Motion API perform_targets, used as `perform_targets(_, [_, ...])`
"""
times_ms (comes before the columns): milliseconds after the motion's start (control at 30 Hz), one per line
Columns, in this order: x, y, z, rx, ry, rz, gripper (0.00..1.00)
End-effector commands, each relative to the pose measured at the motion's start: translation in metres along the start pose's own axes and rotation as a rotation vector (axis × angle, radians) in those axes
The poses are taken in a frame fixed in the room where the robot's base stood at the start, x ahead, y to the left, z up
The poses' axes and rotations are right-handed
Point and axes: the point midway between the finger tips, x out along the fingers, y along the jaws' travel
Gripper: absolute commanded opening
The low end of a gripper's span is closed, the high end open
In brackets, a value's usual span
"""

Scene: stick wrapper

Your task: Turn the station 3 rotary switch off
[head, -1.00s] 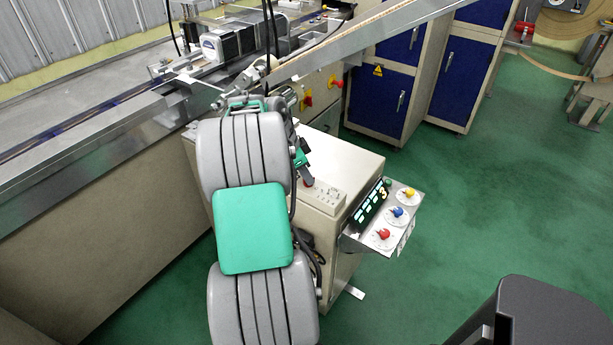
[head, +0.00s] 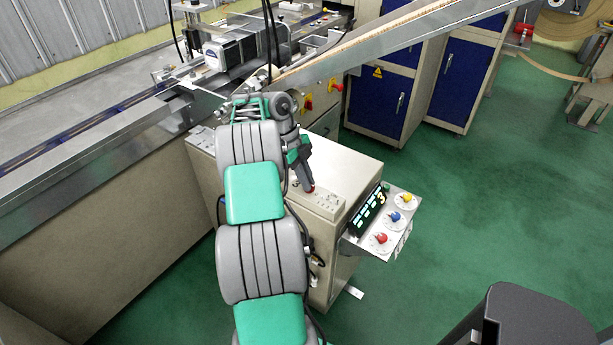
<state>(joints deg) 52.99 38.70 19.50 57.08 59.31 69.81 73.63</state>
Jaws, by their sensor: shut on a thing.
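A small sloped shelf at the cabinet's front right holds a yellow knob (head: 407,198), a blue knob (head: 395,216) and a red dial knob (head: 382,238), all apart from my gripper.
A long conveyor bench (head: 90,142) runs along the left. A metal chute (head: 400,38) slants across above the back. Blue-door cabinets (head: 385,90) stand behind, with red switches (head: 336,85) nearby. Green floor (head: 500,190) is open at the right.

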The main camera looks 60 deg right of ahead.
Motion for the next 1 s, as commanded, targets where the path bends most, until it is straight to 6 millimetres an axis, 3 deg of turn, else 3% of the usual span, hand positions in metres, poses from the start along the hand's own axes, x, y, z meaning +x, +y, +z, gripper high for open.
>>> perform_targets(300, [-0.0009,-0.0014,-0.001,0.098,0.0,0.038,0.0])
perform_targets(767, [0.0002,-0.0013,-0.0009,0.109,0.0,0.044,0.0])
perform_targets(800, [0.0002,-0.0013,-0.001,0.109,0.0,0.044,0.13])
perform_targets(1000, [0.0,-0.0009,-0.0003,0.107,0.0,0.043,0.3])
